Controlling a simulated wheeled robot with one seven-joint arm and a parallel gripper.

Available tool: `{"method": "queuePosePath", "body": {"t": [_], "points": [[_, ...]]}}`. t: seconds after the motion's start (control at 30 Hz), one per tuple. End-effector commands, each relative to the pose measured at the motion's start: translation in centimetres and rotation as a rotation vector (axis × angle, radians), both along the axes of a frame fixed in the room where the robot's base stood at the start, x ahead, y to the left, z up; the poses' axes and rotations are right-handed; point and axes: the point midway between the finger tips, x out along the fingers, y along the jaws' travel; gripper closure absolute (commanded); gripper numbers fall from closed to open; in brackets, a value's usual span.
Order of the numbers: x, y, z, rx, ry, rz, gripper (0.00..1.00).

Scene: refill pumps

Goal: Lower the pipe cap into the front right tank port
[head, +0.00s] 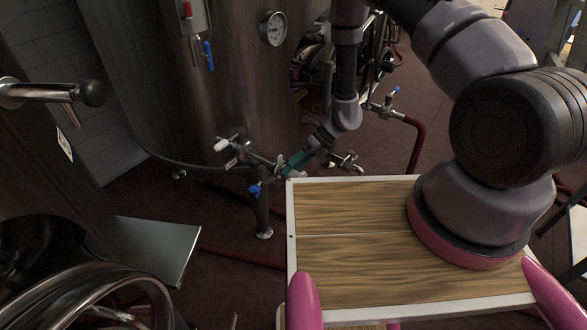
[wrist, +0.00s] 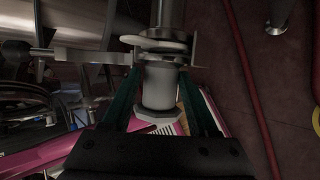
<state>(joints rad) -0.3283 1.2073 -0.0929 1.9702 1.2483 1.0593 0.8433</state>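My gripper (head: 297,160) reaches down and left to the pipe fittings at the foot of the steel tank. In the wrist view its two green fingers (wrist: 159,75) stand on either side of a pale grey cylinder with a faceted end, which looks like the pipe cap (wrist: 159,88). The fingertips appear to press on its sides. A round metal flange (wrist: 158,44) on a pipe lies just beyond the cap. I cannot tell whether cap and flange touch. In the head view the cap is too small and covered to make out clearly, and the port opening is hidden.
The steel tank (head: 225,95) with a gauge (head: 273,28) stands behind. Valves with white (head: 222,145) and blue (head: 255,190) handles crowd the gripper's left. Another valve (head: 345,162) is close on its right. A red hose (head: 415,145) runs farther right.

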Motion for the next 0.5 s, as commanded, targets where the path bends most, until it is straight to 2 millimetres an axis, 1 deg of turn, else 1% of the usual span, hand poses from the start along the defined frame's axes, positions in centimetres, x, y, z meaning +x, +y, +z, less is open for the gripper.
{"method": "queuePosePath", "body": {"t": [0.33, 0.43, 0.5], "points": [[0.0, -0.1, -0.1, -0.003, 0.0, 0.001, 0.15], [0.2, -0.5, 0.3, -0.003, -0.001, 0.0, 0.15], [0.5, -1.1, 0.9, -0.003, -0.001, 0.0, 0.15]]}}
